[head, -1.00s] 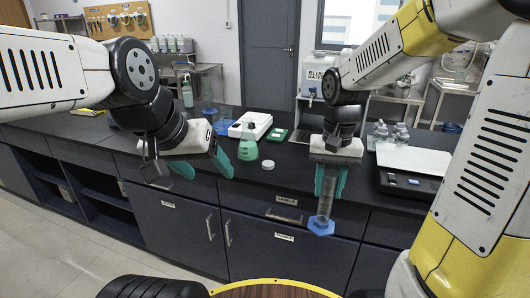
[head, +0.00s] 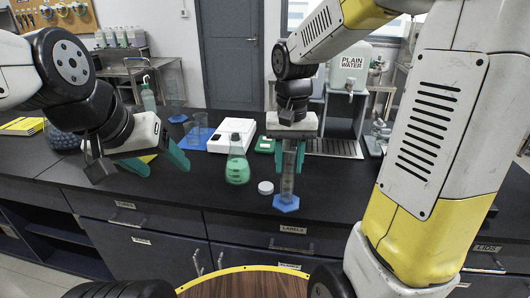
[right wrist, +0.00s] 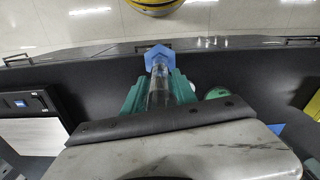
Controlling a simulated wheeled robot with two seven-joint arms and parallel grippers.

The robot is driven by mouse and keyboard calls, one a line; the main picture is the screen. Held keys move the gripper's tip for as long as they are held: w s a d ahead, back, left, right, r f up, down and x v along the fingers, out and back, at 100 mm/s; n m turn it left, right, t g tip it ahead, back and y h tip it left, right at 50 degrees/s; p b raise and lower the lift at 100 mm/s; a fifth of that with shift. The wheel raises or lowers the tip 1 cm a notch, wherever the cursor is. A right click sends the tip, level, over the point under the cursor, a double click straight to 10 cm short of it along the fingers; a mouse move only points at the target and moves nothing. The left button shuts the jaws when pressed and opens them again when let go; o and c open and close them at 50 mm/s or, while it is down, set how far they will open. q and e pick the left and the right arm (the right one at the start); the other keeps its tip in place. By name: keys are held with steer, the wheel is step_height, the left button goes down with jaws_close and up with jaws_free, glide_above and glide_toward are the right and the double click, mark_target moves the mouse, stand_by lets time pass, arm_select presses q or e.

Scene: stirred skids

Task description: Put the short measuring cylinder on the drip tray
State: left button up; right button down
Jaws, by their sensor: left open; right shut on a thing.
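The short measuring cylinder (head: 286,203) is clear with a blue six-sided foot. My right gripper (head: 288,170) is shut on it and holds it upright, with the foot down, in front of or over the counter's front edge; its exact height is hard to tell. In the right wrist view the cylinder (right wrist: 158,88) stands between the teal fingers. The drip tray (head: 336,148) looks like the dark ribbed tray under the plain water container, behind and to the right of the cylinder, partly hidden by my right arm. My left gripper (head: 160,160) is open and empty over the counter at left.
A flask of green liquid (head: 237,168) and a small white lid (head: 265,188) stand close left of the cylinder. The plain water container (head: 349,68) stands above the tray. The counter front is mostly clear.

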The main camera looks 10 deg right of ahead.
steer(key=w+d+f, duration=0.1)
steer(key=w+f, duration=0.1)
steer(key=w, duration=0.4)
steer(key=w+d+f, duration=0.1)
steer(key=w+f, duration=0.1)
steer(key=w, duration=0.5)
steer(key=shift+d+f, duration=0.15)
steer(key=shift+f, duration=0.25)
steer(key=shift+f, duration=0.2)
steer(key=c, duration=1)
jaws_free()
steer(key=shift+r, duration=0.1)
